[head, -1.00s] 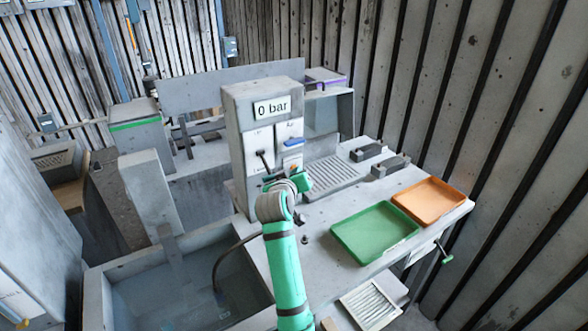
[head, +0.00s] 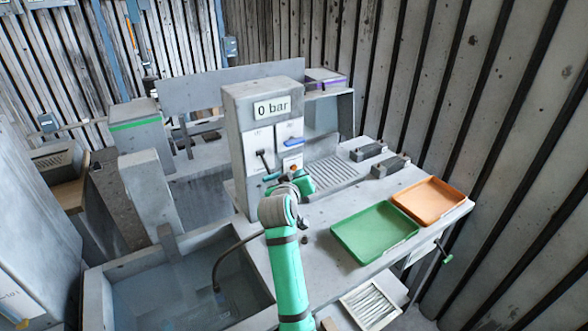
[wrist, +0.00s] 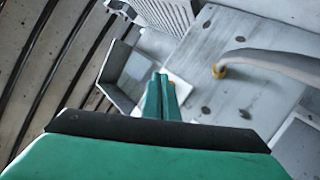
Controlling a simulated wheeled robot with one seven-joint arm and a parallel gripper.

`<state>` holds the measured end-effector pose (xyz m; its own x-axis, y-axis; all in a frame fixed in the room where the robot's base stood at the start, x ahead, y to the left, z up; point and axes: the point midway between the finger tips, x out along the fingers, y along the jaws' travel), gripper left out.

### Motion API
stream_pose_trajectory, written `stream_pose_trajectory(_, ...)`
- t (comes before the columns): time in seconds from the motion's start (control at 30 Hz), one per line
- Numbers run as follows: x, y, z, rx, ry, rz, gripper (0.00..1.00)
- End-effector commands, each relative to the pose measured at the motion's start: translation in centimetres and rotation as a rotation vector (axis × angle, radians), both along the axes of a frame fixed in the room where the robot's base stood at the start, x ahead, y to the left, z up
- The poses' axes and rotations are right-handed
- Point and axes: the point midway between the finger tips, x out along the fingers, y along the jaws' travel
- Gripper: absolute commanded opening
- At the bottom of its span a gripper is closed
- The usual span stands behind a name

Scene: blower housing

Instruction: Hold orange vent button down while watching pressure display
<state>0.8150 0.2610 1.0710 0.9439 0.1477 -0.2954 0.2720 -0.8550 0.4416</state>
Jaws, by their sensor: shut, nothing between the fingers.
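The pressure display (head: 272,107) at the top of the grey housing (head: 238,130) reads "0 bar" in the head view. The orange vent button (head: 293,168) shows as a small orange spot low on the right front panel, below a blue handle. My gripper (head: 270,177) is in front of the panels' lower part, left of the button and slightly lower. In the wrist view its green fingers (wrist: 161,94) are shut together and empty. A hint of orange shows behind their tips. I cannot tell whether they touch anything.
A black lever (head: 263,160) is on the left panel, close to my gripper. A green tray (head: 375,232) and an orange tray (head: 428,201) lie on the bench to the right. A sink basin (head: 165,285) with a dark hose is at the front left.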

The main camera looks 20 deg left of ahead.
Motion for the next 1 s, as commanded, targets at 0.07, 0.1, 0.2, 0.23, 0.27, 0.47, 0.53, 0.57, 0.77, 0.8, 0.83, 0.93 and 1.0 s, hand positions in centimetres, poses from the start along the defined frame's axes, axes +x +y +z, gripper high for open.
stream_pose_trajectory(0.07, 0.0, 0.0, 0.0, 0.000, 0.000, 0.000, 0.00)
stream_pose_trajectory(0.1, 0.0, 0.0, 0.0, 0.000, 0.000, 0.000, 0.00)
stream_pose_trajectory(0.2, 0.0, -0.1, 0.0, 0.000, 0.000, 0.000, 0.00)
stream_pose_trajectory(0.23, -0.1, -0.2, 0.0, 0.000, 0.000, -0.001, 0.00)
stream_pose_trajectory(0.27, -0.2, -0.3, 0.0, 0.001, 0.000, -0.001, 0.00)
stream_pose_trajectory(0.47, -1.1, -1.6, 0.0, 0.002, -0.001, -0.002, 0.00)
stream_pose_trajectory(0.53, -1.6, -2.1, 0.0, 0.001, 0.000, -0.001, 0.00)
stream_pose_trajectory(0.57, -1.7, -2.2, -0.1, 0.001, 0.000, -0.001, 0.00)
stream_pose_trajectory(0.77, -2.7, -3.5, -0.1, 0.000, 0.001, -0.002, 0.00)
stream_pose_trajectory(0.8, -2.8, -3.7, 0.0, 0.000, 0.000, -0.001, 0.00)
stream_pose_trajectory(0.83, -2.9, -3.8, 0.0, 0.000, 0.000, -0.001, 0.00)
stream_pose_trajectory(0.93, -3.0, -4.0, 0.0, 0.000, 0.000, -0.001, 0.00)
stream_pose_trajectory(1.0, -3.1, -4.0, 0.0, 0.000, 0.000, -0.001, 0.00)
